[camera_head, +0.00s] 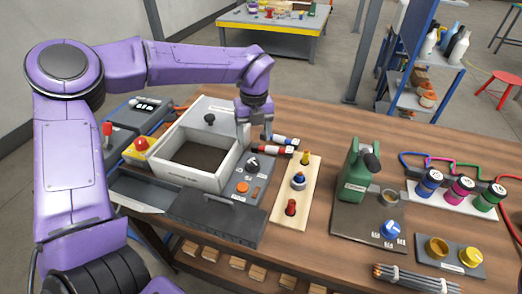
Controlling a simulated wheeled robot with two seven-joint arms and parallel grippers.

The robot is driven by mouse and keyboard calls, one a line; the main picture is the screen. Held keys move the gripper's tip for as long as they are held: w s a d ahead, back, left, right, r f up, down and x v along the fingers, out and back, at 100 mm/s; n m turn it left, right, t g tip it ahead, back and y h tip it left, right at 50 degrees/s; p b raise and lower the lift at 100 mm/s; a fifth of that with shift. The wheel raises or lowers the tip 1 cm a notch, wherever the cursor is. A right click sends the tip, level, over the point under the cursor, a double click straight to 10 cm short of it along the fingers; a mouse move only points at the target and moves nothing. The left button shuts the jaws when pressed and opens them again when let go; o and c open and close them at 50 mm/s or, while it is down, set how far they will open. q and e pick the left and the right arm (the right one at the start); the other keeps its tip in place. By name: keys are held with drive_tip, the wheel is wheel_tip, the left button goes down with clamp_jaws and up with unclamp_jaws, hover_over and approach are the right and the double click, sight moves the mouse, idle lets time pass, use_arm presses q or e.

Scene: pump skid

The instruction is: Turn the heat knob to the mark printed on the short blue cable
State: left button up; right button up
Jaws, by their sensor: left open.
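My left gripper (255,133) is open and empty, pointing down beside the right wall of an open grey box (228,172). A dark knob with a pale face (253,164), which looks like the heat knob, sits on the grey panel at the box's right, just below the gripper in the picture. A short blue piece with a white band and dark end (284,140) lies right of the gripper; it may be the short blue cable. A similar red piece (279,151) lies below it. The print on them is too small to read. My right gripper is out of view.
An orange button (243,187) is on the same panel. A wooden board with several coloured knobs (285,213) lies just right of it. A green pump-like device (358,172) stands further right, and a bundle of dark rods (415,280) lies at the front.

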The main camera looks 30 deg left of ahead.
sight(253, 161)
use_arm(q)
drive_tip(key=f, duration=0.1)
drive_tip(key=s+f, duration=0.1)
drive_tip(key=f, duration=0.1)
drive_tip(key=shift+s+p, duration=0.3)
drive_tip(key=f, duration=0.4)
drive_tip(key=w+f, duration=0.1)
drive_tip(key=f, duration=0.1)
drive_tip(key=shift+f+p, duration=0.15)
drive_tip(key=shift+p, duration=0.2)
drive_tip(key=shift+s+f, duration=0.1)
drive_tip(key=shift+s, duration=0.2)
drive_tip(key=c, duration=1.1)
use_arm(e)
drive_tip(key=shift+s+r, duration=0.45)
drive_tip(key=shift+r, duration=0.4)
